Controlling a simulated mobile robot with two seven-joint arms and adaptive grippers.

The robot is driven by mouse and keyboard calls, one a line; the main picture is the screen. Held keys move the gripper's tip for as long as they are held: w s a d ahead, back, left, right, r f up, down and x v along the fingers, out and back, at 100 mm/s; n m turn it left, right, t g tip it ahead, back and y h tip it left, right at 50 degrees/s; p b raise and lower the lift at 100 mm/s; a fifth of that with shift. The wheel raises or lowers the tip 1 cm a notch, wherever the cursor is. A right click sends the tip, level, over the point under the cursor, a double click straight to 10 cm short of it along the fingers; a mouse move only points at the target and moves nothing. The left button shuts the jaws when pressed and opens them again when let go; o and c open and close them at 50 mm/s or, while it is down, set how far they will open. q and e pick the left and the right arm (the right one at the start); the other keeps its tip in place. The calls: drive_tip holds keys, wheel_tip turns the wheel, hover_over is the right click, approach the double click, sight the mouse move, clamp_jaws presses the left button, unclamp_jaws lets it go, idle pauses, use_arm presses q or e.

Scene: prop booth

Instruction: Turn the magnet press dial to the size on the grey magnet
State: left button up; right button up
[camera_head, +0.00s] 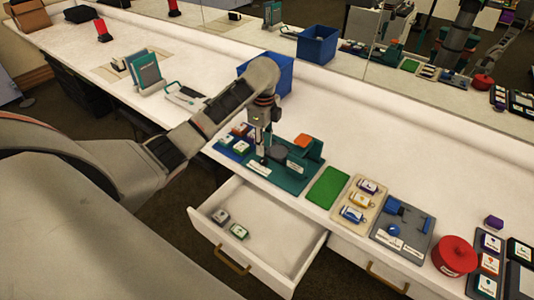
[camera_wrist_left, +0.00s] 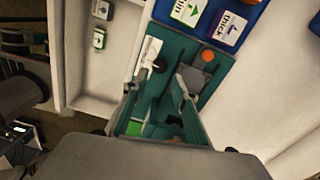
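The magnet press (camera_head: 310,167) is a teal base on the counter, with an orange block on its right and a dark round part (camera_head: 278,152), perhaps the dial. The press also shows in the left wrist view (camera_wrist_left: 222,68). My left gripper (camera_head: 262,156) points down over the press; its fingers stand apart in the left wrist view (camera_wrist_left: 163,85), with nothing visibly held. Whether they touch the press is unclear. A grey piece (camera_head: 220,216), perhaps the grey magnet, lies in the open drawer beside a green one (camera_head: 239,231). Its size marking is unreadable. My right gripper is not in view.
The open drawer (camera_head: 285,262) juts out before the press. A blue tray (camera_wrist_left: 248,35) with pieces marked thin and thick adjoins it. A green mat (camera_head: 327,187), beige tray (camera_head: 345,212), grey board (camera_head: 378,236) and red pot (camera_head: 454,257) stand rightward. A blue bin (camera_head: 284,75) stands behind.

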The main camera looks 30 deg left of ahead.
sight(264, 160)
use_arm(q)
drive_tip(key=shift+s+f, duration=0.1)
drive_tip(key=shift+f, duration=2.95)
clamp_jaws()
